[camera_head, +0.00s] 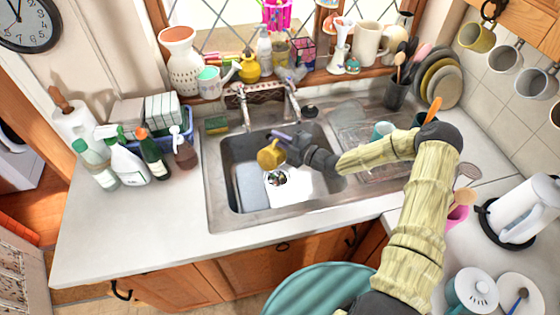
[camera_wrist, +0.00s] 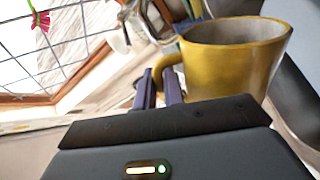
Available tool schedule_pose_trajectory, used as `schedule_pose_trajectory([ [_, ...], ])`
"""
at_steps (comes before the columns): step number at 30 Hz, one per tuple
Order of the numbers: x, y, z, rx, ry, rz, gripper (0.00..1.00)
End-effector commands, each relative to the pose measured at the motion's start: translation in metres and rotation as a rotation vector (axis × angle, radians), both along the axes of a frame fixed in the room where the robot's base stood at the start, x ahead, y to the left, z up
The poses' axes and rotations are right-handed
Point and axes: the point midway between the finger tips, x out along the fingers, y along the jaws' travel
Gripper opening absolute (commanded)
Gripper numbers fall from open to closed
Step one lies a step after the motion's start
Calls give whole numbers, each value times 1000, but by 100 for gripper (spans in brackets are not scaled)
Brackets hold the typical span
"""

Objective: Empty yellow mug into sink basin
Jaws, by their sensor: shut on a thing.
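The yellow mug (camera_head: 269,156) is held over the sink basin (camera_head: 250,185). My gripper (camera_head: 283,140) is shut on the mug's handle side, coming from the right. In the wrist view, the mug (camera_wrist: 235,62) stands to the right of my gripper's fingers (camera_wrist: 160,88), and its handle is at the fingertips. The upper part of the mug's inside shows there as a plain greyish surface; I cannot tell whether it holds anything. The mug's exact tilt is unclear in the head view.
The faucet (camera_head: 262,100) stands behind the basin. Spray bottles (camera_head: 122,158) are on the left counter. A white kettle (camera_head: 522,213) stands at right. Cups hang at upper right.

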Motion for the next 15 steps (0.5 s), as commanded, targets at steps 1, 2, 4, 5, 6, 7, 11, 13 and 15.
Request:
schedule_pose_trajectory([
  [1,4,-3,2,19,23,-4,0],
  [2,6,-4,1,30,38,-3,0],
  [4,10,-7,-1,53,77,-3,0],
  [5,12,-8,-1,64,93,-3,0],
  [6,14,-9,-1,78,115,-2,0],
  [7,16,-10,-2,89,130,-3,0],
  [11,24,-16,-5,135,202,-3,0],
  [13,28,-18,-6,159,239,-2,0],
  [15,32,-20,-8,185,277,-2,0],
])
